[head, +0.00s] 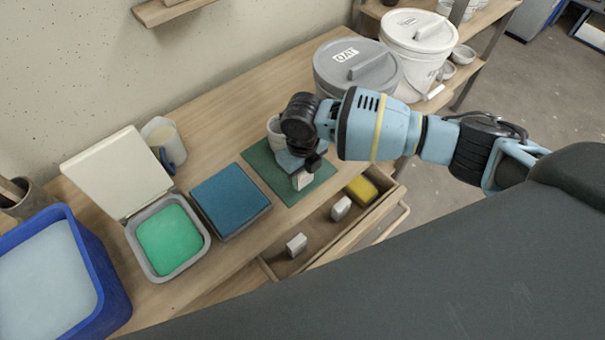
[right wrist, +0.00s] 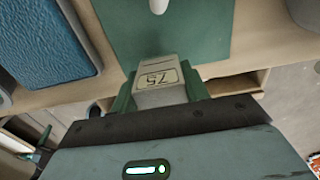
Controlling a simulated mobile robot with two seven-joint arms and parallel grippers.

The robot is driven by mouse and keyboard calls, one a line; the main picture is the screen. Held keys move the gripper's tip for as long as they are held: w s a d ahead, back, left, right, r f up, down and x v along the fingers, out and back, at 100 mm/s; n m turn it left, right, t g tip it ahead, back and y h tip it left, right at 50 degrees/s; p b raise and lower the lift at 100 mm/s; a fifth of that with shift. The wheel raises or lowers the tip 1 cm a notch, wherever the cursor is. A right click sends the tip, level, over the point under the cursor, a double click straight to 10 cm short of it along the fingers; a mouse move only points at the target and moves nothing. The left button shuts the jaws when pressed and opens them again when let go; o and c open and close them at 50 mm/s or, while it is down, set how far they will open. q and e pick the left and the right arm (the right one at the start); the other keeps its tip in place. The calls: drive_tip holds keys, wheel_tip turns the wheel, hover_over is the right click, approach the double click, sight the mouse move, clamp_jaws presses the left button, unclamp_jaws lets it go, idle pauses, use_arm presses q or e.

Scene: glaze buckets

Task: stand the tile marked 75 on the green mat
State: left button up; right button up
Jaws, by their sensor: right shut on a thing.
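My right gripper (head: 301,170) is shut on a small pale tile (head: 302,181) over the green mat (head: 262,167). In the right wrist view the tile (right wrist: 158,77) is between the two green fingers (right wrist: 160,95), with 75 on its face, reading upside down. The mat (right wrist: 205,35) lies beyond it in that view. I cannot tell whether the tile touches the mat. A pale cup-like vessel (head: 273,127) at the mat's far end is partly hidden by my gripper. My left gripper is not in view.
A blue pad (head: 230,200) lies left of the mat, beside an open box of green glaze (head: 172,240). An open drawer (head: 318,235) in front holds two pale blocks (head: 297,244) and a yellow sponge (head: 361,190). Lidded buckets (head: 350,75) stand behind.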

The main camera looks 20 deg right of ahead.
drive_tip(key=shift+f, duration=0.7)
drive_tip(key=shift+f, duration=0.15)
drive_tip(key=o, duration=1.1)
drive_tip(key=shift+c, duration=0.2)
wheel_tip(320, 180, up, 12)
drive_tip(key=shift+r+p, duration=0.15)
drive_tip(key=shift+p, duration=0.4)
